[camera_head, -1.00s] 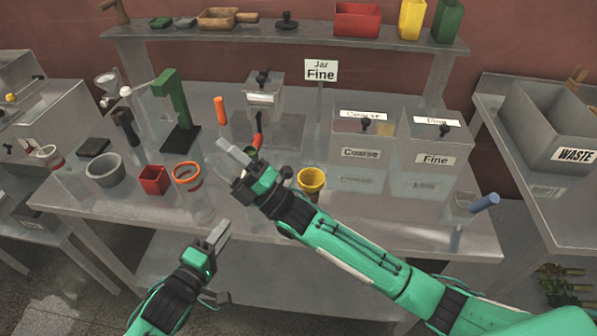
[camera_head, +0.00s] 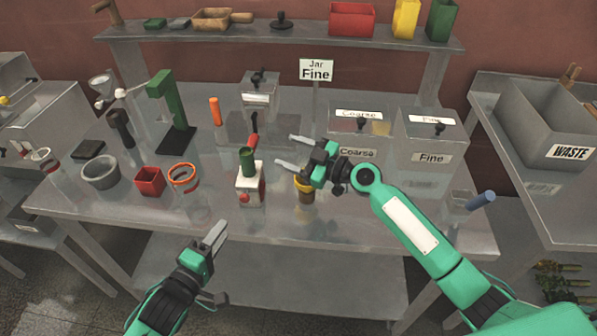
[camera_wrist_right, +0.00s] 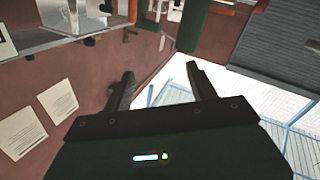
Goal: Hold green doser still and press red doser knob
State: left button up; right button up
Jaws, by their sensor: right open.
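My left gripper (camera_head: 222,268) is open and empty in front of the table edge, below and left of the doser.
A yellow-rimmed jar (camera_head: 305,190) stands right of the doser, below my right gripper. Left are an orange-ringed glass (camera_head: 184,178), a red square cup (camera_head: 149,181) and a grey bowl (camera_head: 100,172). Behind are a green stand (camera_head: 168,100) and the Coarse and Fine bins (camera_head: 425,145).

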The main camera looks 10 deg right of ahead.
aim_at(253, 160)
jog(key=s+f+m+g+y, duration=0.1)
jog(key=s+f+m+g, duration=0.1)
jog(key=s+f, duration=0.15)
jog(key=x, duration=1.3)
jog(key=shift+r, duration=0.35)
pick_arm(q)
jog(key=shift+c, duration=0.3)
pick_arm(e)
jog(key=c, duration=1.2)
pick_arm(q)
grip_shut()
pick_arm(e)
jog(key=shift+o, duration=0.2)
